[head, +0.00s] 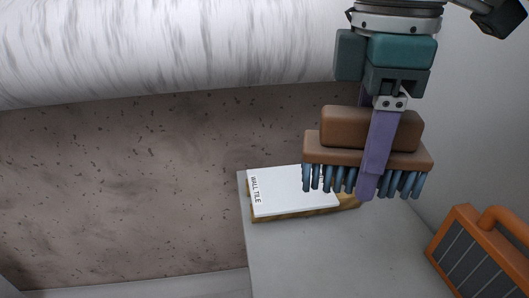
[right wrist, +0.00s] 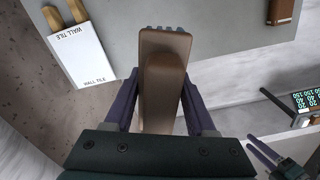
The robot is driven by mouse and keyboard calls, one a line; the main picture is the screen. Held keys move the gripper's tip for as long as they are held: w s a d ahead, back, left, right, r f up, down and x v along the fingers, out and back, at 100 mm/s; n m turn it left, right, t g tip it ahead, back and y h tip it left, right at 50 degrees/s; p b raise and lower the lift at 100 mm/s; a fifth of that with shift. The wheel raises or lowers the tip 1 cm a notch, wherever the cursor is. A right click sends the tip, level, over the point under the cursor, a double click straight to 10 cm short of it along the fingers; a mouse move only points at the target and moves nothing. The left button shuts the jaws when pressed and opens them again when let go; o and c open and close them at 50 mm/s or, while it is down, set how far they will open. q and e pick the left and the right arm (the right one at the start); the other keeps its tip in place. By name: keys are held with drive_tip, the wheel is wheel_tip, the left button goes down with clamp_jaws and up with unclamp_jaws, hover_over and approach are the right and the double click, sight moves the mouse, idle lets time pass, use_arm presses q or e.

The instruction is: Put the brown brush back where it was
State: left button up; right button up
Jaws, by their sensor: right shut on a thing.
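The brown brush (head: 330,146) has a block handle on top and blue-grey bristles pointing down. My right gripper (head: 378,150) is shut on it, with a purple finger on either side of the handle. It holds the brush above the grey slab (head: 290,255), in front of part of a white wall tile box. In the right wrist view the brush (right wrist: 165,65) fills the space between the fingers. A second purple-fingered gripper, apparently my left (right wrist: 268,155), shows at the lower right of that view; its opening is unclear.
The white box marked "WALL TILE" (head: 290,190) lies on wooden strips at the slab's left edge. An orange-framed tool (head: 470,255) stands at the right. A large white marbled roll (head: 160,45) spans the top left. The slab's near middle is clear.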

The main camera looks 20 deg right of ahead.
wheel_tip(320, 180, down, 10)
drive_tip(key=w+d+n+b, duration=0.1)
drive_tip(key=w+n+b, duration=0.25)
drive_tip(key=b, duration=1.05)
hover_over(317, 291)
drive_tip(key=shift+n, duration=0.25)
wheel_tip(317, 291, down, 16)
drive_tip(key=shift+r, duration=0.15)
wheel_tip(317, 291, down, 4)
drive_tip(key=shift+r+b, duration=0.25)
drive_tip(key=shift+b, duration=0.25)
use_arm(q)
wheel_tip(317, 291, down, 18)
use_arm(e)
drive_tip(key=shift+f, duration=0.35)
use_arm(q)
drive_tip(key=shift+w+f, duration=0.1)
use_arm(e)
drive_tip(key=shift+f, duration=0.1)
drive_tip(key=o, duration=1.2)
use_arm(q)
wheel_tip(317, 291, up, 3)
drive_tip(key=p, duration=0.3)
use_arm(e)
wheel_tip(317, 291, up, 12)
